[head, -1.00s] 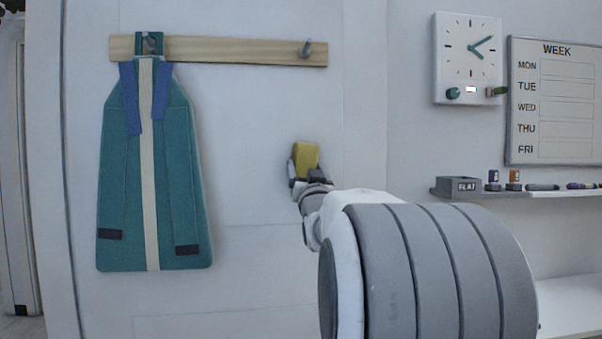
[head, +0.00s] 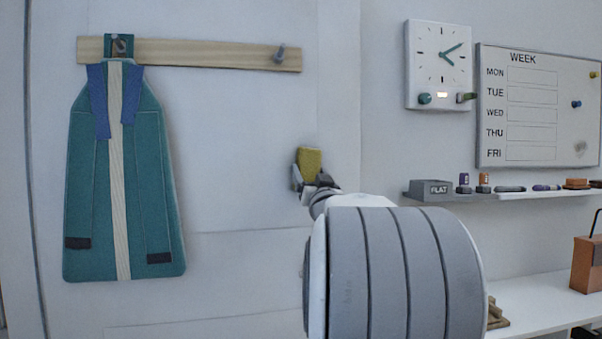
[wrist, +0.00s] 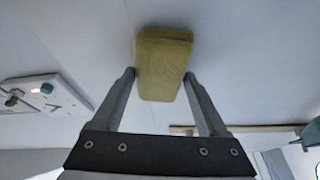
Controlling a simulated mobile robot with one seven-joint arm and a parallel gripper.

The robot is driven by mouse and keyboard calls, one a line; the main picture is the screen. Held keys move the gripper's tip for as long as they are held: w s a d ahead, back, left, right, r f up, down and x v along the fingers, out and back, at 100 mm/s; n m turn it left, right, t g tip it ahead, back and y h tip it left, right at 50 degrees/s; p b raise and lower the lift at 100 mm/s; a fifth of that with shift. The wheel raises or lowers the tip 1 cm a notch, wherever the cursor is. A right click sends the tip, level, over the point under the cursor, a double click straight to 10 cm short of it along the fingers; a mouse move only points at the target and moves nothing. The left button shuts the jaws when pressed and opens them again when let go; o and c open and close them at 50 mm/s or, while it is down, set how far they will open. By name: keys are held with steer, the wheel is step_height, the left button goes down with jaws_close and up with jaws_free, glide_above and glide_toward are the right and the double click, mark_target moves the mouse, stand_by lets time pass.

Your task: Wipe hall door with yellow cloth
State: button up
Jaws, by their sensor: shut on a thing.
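The yellow cloth (head: 311,161), a thick block-like pad, is held in my gripper (head: 306,180) in the head view. In the wrist view, the cloth (wrist: 163,62) sits between the two fingers of my gripper (wrist: 160,76), which are shut on its sides. The white hall door (head: 235,150) is a broad pale panel behind it. The cloth is in front of the door's right part, below and right of the rail's right hook. Its far face is towards the white surface; whether it touches is not clear. My arm hides the lower right of the door.
A wooden rail (head: 200,54) with hooks crosses the door, and a teal bag (head: 145,200) hangs at its left. Right of the door are a clock (head: 438,65), a week board (head: 535,105) and a shelf (head: 545,195) with small items. The door between bag and cloth is clear.

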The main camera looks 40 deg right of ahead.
steer(key=shift+s+d+p, duration=0.2)
steer(key=shift+s+d, duration=0.15)
steer(key=shift+d, duration=0.4)
steer(key=shift+s+d+p, duration=0.2)
steer(key=shift+s+d, duration=0.15)
steer(key=shift+d, duration=0.35)
steer(key=shift+s+d+p, duration=0.2)
steer(key=shift+s+d, duration=0.15)
steer(key=shift+d, duration=0.4)
steer(key=shift+w, duration=0.1)
steer(key=shift+a, duration=0.1)
